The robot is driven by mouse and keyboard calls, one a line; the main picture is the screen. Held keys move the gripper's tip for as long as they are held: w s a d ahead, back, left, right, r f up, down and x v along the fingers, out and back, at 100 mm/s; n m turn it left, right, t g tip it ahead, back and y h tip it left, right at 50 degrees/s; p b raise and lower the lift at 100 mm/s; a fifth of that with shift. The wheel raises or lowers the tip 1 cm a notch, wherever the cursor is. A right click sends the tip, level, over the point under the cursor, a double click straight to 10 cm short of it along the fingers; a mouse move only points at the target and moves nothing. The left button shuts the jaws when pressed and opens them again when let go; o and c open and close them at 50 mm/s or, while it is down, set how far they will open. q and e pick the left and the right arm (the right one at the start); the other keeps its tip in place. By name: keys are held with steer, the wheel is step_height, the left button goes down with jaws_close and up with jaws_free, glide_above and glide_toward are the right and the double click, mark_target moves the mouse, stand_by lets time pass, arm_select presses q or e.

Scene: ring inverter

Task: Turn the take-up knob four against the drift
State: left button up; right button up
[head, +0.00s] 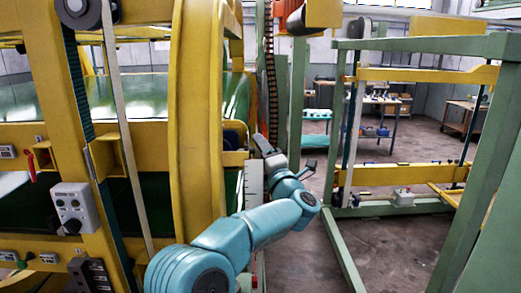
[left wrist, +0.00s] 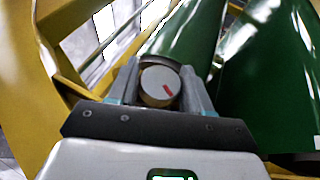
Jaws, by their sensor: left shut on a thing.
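The take-up knob (left wrist: 157,82) shows in the left wrist view as a round piece with a pale grey face, a tan side and a short red mark right of its centre. My left gripper (left wrist: 162,95) has one finger on each side of it and is shut on it. In the head view my left gripper (head: 264,146) is small, at the end of the teal arm, beside the yellow ring's right edge. The knob cannot be made out there. My right gripper is in neither view.
A large yellow ring (head: 196,120) stands left of my arm, with a grey switch box (head: 74,208) on the yellow frame nearer. A green steel frame (head: 343,120) stands to the right. The floor (head: 385,240) inside it is mostly clear. Green rollers (left wrist: 200,38) lie beyond the knob.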

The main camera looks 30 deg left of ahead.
arm_select(q)
steer(key=m+g+h+p, duration=0.1)
steer(key=p, duration=0.1)
steer(key=g+h+p, duration=0.1)
steer(key=h+p, duration=0.1)
steer(key=p, duration=0.1)
steer(key=shift+r+m+p, duration=0.25)
steer(key=shift+m+p, duration=0.05)
steer(key=shift+m, duration=0.1)
steer(key=shift+f+m+g+h+p, duration=0.2)
steer(key=shift+m+g+h+p, duration=0.1)
steer(key=shift+g+h+p, duration=0.4)
steer(key=o, duration=1)
steer(key=shift+c, duration=0.2)
steer(key=shift+s, duration=0.1)
steer(key=shift+d, duration=0.15)
